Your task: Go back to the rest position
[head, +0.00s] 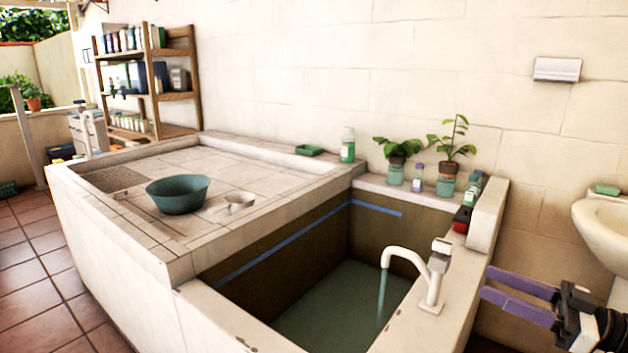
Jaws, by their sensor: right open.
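My right gripper (515,295) is at the lower right of the head view. Its two purple fingers are apart and point left, with nothing between them. It is beside the right wall of the basin, near the white tap (432,280), and apart from it. Water runs from the tap into the basin (335,305). My left gripper is not in the head view.
Potted plants (445,165) and bottles line the back ledge. A white sink (602,225) is at the right edge. Wooden shelves (177,70) stand behind left.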

